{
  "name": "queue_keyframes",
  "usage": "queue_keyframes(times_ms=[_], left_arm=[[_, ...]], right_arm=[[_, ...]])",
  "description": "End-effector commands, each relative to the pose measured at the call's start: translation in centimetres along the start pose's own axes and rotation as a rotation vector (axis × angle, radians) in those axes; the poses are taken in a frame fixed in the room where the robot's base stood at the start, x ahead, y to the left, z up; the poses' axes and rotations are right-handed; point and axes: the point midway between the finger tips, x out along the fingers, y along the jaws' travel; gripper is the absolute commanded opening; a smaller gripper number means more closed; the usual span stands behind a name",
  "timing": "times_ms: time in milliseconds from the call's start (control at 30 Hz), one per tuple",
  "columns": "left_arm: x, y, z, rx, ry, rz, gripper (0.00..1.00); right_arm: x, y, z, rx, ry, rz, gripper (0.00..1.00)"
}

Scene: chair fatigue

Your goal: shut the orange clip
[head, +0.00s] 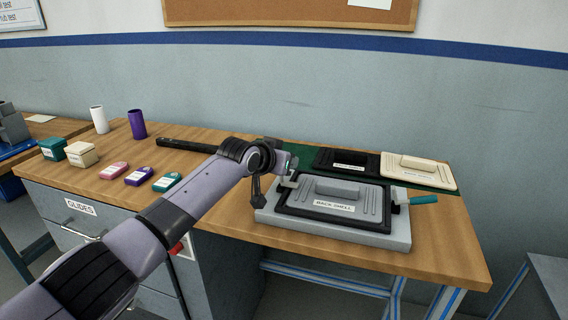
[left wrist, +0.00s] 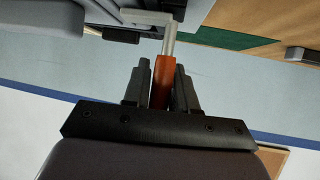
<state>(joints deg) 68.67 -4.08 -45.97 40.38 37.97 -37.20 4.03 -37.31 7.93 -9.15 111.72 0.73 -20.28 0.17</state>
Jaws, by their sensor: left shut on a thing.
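The orange clip's handle (left wrist: 163,84) stands between the two dark fingers of my left gripper (left wrist: 160,68) in the left wrist view. The gripper is shut on it. A pale metal arm (left wrist: 169,40) runs from the handle towards the grey fixture. In the head view my left gripper (head: 284,166) is at the left end of the grey fixture (head: 330,232), and the orange handle is hidden there. The fixture holds a dark-rimmed grey panel labelled BACK SHELL (head: 333,206). A teal-handled clip (head: 423,200) is at its right end. My right gripper is not in view.
A black panel (head: 347,158) and a cream panel (head: 420,168) lie on a green mat behind the fixture. Small coloured boxes, a white cup (head: 99,120) and a purple cup (head: 137,124) stand at the left. The table's right front corner is clear.

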Motion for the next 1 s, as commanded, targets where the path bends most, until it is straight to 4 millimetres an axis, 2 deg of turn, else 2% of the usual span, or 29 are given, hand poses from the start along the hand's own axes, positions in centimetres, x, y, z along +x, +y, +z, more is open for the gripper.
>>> queue_keyframes(times_ms=[533,567,600,633,1000], left_arm=[[0.24,-0.02,-0.06,0.022,-0.005,-0.010,0.00],[0.24,-0.02,-0.06,0.022,-0.005,-0.010,0.30],[0.24,-0.01,-0.06,0.021,-0.005,-0.010,0.43],[0.24,-0.01,-0.06,0.021,-0.005,-0.009,0.47],[0.11,-0.02,-0.12,0.018,-0.003,-0.008,0.47]], right_arm=[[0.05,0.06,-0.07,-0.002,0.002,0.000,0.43],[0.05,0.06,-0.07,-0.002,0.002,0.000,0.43],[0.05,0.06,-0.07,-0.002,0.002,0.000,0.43],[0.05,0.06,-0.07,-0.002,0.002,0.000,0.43],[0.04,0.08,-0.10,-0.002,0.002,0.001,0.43]])
